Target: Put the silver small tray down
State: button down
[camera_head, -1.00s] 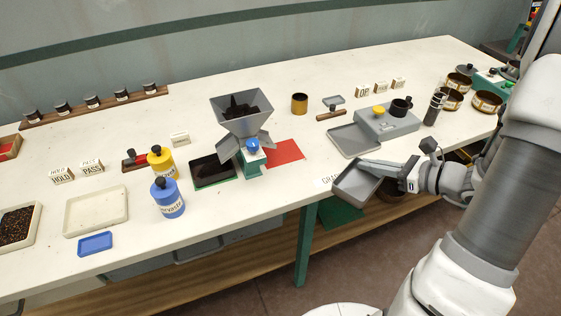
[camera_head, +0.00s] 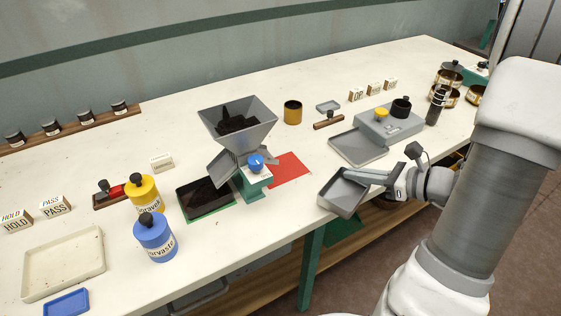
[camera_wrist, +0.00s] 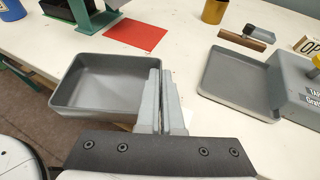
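The silver small tray (camera_head: 340,209) is a grey, open, empty rectangular tray at the front edge of the bench. My gripper (camera_head: 351,173) is shut on its right wall. In the wrist view the tray (camera_wrist: 105,112) extends left from my closed fingers (camera_wrist: 161,85), and its inside is bare. It looks roughly level. Part of it lies over the white bench top, with its near side at or past the edge. I cannot tell whether its underside touches the bench.
A larger flat grey tray (camera_head: 358,150) lies just behind, beside the grey scale (camera_head: 388,127). A red mat (camera_head: 290,168) and the hopper (camera_head: 237,125) stand to the left. A blue jar (camera_head: 154,238) and yellow jar (camera_head: 143,194) are farther left. White bench top (camera_head: 285,205) is clear left of the held tray.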

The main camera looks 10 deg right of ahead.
jog(key=b, duration=0.2)
send_near(294, 157)
jog(key=w+a, duration=0.1)
jog(key=w, duration=0.1)
jog(key=w+a, duration=0.2)
jog(key=shift+a+r, duration=0.2)
jog(key=shift+a, duration=0.1)
jog(key=shift+w+a, duration=0.9)
jog(key=shift+w, duration=0.15)
jog(key=shift+w+a+f+b, duration=0.2)
jog(key=shift+f, duration=0.2)
jog(key=shift+w+a+f+b, duration=0.15)
jog(key=shift+w+f, duration=0.05)
jog(key=shift+f, duration=0.2)
jog(key=shift+r, duration=0.1)
jog(key=c, duration=1.1)
grip_release()
jog(key=shift+d, duration=0.1)
